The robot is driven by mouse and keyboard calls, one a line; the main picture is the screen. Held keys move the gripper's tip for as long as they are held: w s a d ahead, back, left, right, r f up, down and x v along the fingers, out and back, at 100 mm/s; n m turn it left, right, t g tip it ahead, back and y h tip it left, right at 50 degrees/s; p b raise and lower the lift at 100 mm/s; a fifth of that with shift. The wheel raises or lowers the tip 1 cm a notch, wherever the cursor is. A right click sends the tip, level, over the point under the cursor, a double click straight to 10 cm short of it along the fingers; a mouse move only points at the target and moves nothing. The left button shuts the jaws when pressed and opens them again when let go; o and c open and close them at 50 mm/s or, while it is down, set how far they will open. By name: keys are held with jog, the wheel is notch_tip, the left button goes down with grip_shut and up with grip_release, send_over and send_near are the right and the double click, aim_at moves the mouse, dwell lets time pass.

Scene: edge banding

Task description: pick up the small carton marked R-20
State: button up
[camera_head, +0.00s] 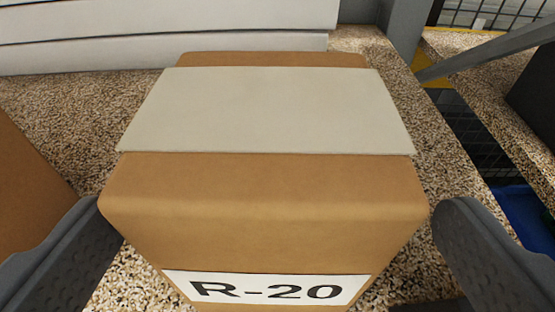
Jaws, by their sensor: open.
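The small carton marked R-20 (265,185) fills the middle of the view. It is brown, with a pale grey strip (268,110) across its top and a white label (265,289) reading R-20 low on its near face. It sits upright on a speckled surface. My gripper (268,225) is open, with one dark grey finger on each side of the carton's near end. The fingers look very close to its sides; I cannot tell whether they touch. The carton's lower part is out of view.
Another brown box (30,190) stands at the left edge. Stacked white boards (165,30) lie behind the carton. The speckled surface (95,115) has an edge on the right, with a grey post (402,30), a gap and a blue bin (525,215) beyond.

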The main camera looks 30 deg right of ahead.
jog(key=shift+b+x, duration=0.4)
jog(key=shift+x, duration=1.9)
jog(key=shift+w+d+f, duration=0.2)
jog(key=shift+w+d, duration=0.05)
jog(key=shift+w, duration=0.4)
jog(key=c, duration=1.1)
